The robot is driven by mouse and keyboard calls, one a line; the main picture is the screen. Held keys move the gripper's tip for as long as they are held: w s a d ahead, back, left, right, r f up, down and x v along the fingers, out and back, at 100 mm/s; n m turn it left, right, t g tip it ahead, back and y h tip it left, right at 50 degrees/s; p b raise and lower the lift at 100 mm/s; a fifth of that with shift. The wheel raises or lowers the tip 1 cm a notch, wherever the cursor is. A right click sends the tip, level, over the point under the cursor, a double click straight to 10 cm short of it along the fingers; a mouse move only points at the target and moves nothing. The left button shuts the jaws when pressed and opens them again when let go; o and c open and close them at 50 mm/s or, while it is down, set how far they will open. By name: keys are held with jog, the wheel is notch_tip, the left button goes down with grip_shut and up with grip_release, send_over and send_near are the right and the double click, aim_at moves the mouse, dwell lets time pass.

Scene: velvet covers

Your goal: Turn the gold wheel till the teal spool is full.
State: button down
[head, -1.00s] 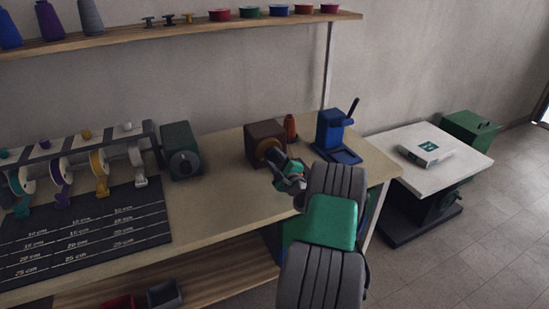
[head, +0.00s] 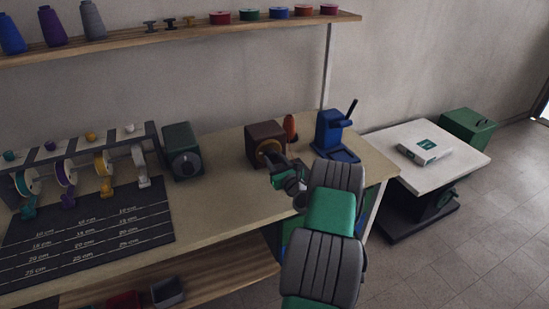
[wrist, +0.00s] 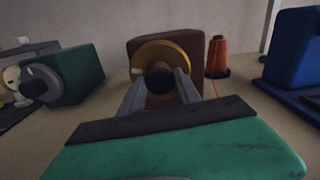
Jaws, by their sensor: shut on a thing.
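The gold wheel (head: 266,148) is on the front of a brown box (head: 259,131) on the bench. In the wrist view the wheel (wrist: 160,51) faces me, with a dark round hub (wrist: 159,78) at its middle. My gripper (wrist: 160,82) is shut on that hub, one finger on each side. In the head view my gripper (head: 277,166) hides part of the wheel. A white-flanged spool with teal on it (head: 27,182) hangs in the rack at the far left. It is too small to tell how full it is.
A green box with a grey dial (head: 183,152) stands left of the brown box. An orange cone (head: 290,127) and a blue press (head: 331,133) stand close on its right. A dark measuring mat (head: 90,228) lies at left. The bench front is clear between mat and arm.

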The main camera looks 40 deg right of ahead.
jog(key=shift+m+p, duration=0.7)
jog(key=shift+m, duration=1.5)
jog(key=c, duration=0.9)
grip_release()
jog(key=shift+o, duration=0.2)
jog(key=b+v, duration=0.1)
jog(key=v, duration=0.6)
jog(key=shift+s+a, duration=0.15)
jog(key=shift+s, duration=0.25)
